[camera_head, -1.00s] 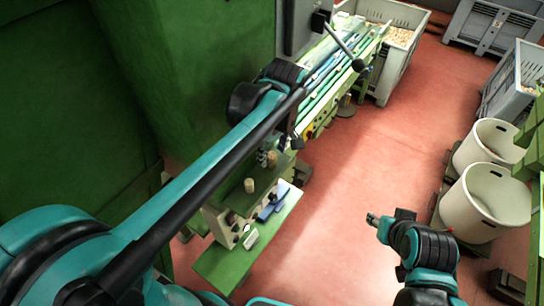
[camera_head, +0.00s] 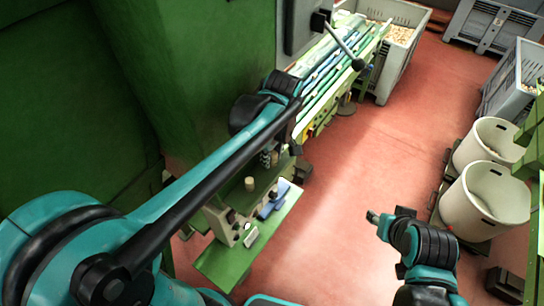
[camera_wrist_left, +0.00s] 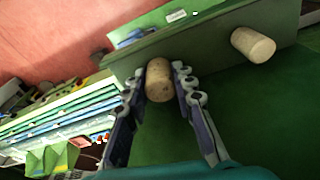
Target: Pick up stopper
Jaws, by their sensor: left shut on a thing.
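In the left wrist view a tan cork stopper (camera_wrist_left: 159,80) stands between the two fingers of my left gripper (camera_wrist_left: 159,78), which is shut on it. A second, pale cork stopper (camera_wrist_left: 253,44) is to the right, clear of the fingers; it also shows on the green machine ledge in the head view (camera_head: 250,184). In the head view my left gripper (camera_head: 270,158) is small and partly covered by my arm, and the held stopper is hard to make out. My right gripper (camera_head: 372,217) is over the red floor, away from the stoppers; its finger opening is too small to judge.
A green machine wall (camera_head: 190,80) is close on the left. A lower green shelf (camera_head: 230,266) holds a blue item (camera_head: 272,200). Sloping rails (camera_head: 325,78) lead to a grey bin of corks (camera_head: 400,34). White tubs (camera_head: 485,200) stand at right; the red floor between is clear.

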